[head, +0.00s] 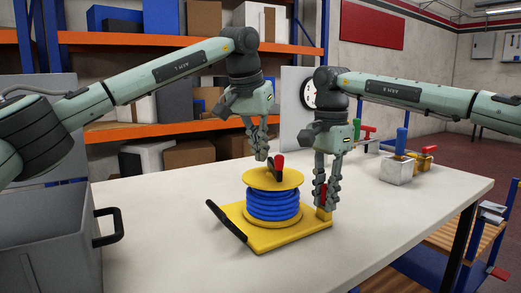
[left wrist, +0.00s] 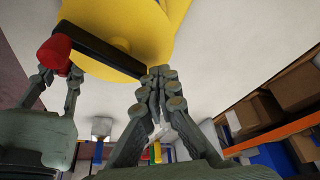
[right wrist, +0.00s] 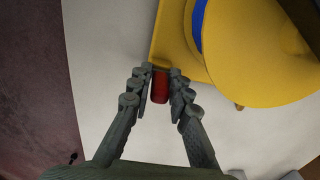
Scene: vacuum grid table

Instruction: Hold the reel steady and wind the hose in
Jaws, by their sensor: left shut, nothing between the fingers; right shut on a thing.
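The reel (head: 273,181) has yellow flanges with blue hose (head: 273,206) wound between them, on a yellow base plate (head: 275,237) with a black bar at its left end. On top is a black crank arm (left wrist: 100,54) with a red knob (head: 277,160). My left gripper (head: 262,156) is shut and empty just above the reel; in the left wrist view its fingertips (left wrist: 161,76) are near the crank arm's end, away from the knob (left wrist: 54,53). My right gripper (head: 321,202) is shut on a red grip (right wrist: 160,87) at the base plate's right corner.
A grey bin (head: 50,245) with a black handle stands at the left. The table (head: 400,205) is clear in front and right of the reel.

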